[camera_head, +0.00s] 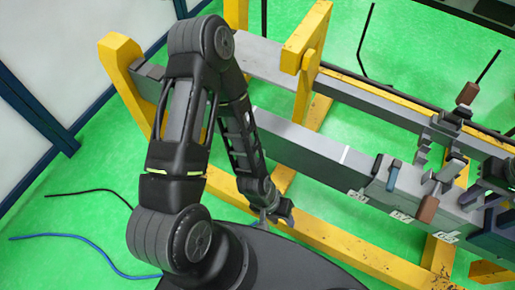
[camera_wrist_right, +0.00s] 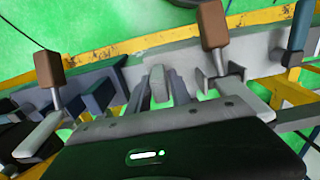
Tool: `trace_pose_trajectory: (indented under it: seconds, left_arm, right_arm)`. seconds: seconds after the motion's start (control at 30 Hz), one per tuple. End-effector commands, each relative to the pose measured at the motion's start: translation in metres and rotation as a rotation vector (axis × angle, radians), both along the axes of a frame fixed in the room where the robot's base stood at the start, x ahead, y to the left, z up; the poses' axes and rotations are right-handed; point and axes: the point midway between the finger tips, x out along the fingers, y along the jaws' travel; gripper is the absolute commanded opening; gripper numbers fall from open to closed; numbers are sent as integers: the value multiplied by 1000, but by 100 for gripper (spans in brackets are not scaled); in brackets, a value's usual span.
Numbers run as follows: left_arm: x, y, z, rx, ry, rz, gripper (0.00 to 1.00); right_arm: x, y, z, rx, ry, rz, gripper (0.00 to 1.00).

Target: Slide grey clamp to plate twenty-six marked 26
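Grey clamps with brown handles sit on the rails at the right of the head view. One clamp (camera_head: 438,181) has its brown handle (camera_head: 428,208) at the near side; another brown handle (camera_head: 467,93) stands on the far rail. In the right wrist view brown handles stand at the left (camera_wrist_right: 48,68) and upper middle (camera_wrist_right: 212,25). My right gripper (camera_wrist_right: 161,73) points over the rails, its grey fingers apart, a light grey block showing between or beyond them. I cannot tell whether they touch it. My left gripper (camera_head: 276,214) hangs by the near rail, away from the clamps. Plate labels (camera_head: 401,215) are too small to read.
A yellow frame (camera_head: 340,240) carries the long grey rails (camera_head: 310,150). Blue-grey handles (camera_head: 393,175) stand beside the clamp; one shows in the wrist view (camera_wrist_right: 302,25). Dark fixtures (camera_head: 495,225) crowd the right edge. Cables (camera_head: 85,240) lie on the green floor.

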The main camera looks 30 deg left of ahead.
Motion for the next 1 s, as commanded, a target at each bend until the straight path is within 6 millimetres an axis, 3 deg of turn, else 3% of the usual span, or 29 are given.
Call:
trace_pose_trajectory:
  seconds: [0.27, 1.0]
  left_arm:
    - [0, 0, -3, 0, 0, 0, 38]
    - [0, 0, -19, 0, 0, 0, 38]
  right_arm:
    - [0, 11, -1, 0, 0, 3, 25]
    - [2, 86, -1, 2, 0, 5, 25]
